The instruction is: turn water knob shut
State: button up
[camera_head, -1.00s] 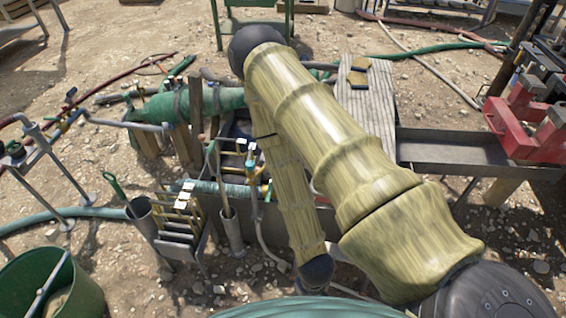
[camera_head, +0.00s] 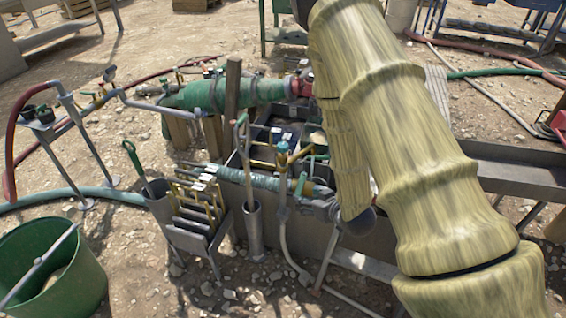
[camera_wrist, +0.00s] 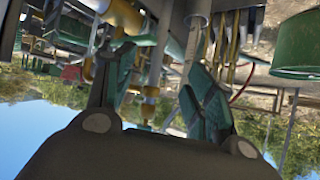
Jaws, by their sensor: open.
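A thin upright water pipe (camera_head: 283,205) carries a brass and blue tap head (camera_head: 283,150) in front of the tank, with a small green lever (camera_head: 300,184) below it. I cannot tell for sure which part is the water knob. In the wrist view, my gripper (camera_wrist: 160,88) is open, with a green-padded finger on each side. A brass fitting (camera_wrist: 149,106) on a pipe shows in the gap between the fingers, farther off; contact cannot be judged. In the head view, my arm stands just right of the tap, and my fingers are not clear there.
A long green hose-like cylinder (camera_head: 235,93) lies behind the tank. A rack of yellow-handled tools (camera_head: 198,205) and a grey tube (camera_head: 254,232) stand left of the pipe. A green bucket (camera_head: 85,280) is at the lower left. A metal trough (camera_head: 515,172) extends right.

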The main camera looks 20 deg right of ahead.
aim_at(287, 150)
jog(key=w+r+n+t+y+b, duration=0.1)
jog(key=w+r+y+b, duration=0.1)
jog(key=w+r+b, duration=0.1)
jog(key=w+r+n+t+y+b, duration=0.1)
jog(key=w+r+t+y+b, duration=0.1)
jog(key=w+r+b, duration=0.1)
jog(key=w+r+n+t+y+b, duration=0.1)
jog(key=w+r+n+y+b, duration=0.1)
jog(key=r+b, duration=0.2)
jog(key=shift+w+a+r+b, duration=0.2)
jog(key=shift+w+b, duration=0.2)
jog(key=shift+b, duration=0.65)
jog(key=shift+b+x, duration=0.85)
jog(key=shift+x, duration=2.75)
jog(key=shift+r, duration=0.15)
jog(key=c, duration=1)
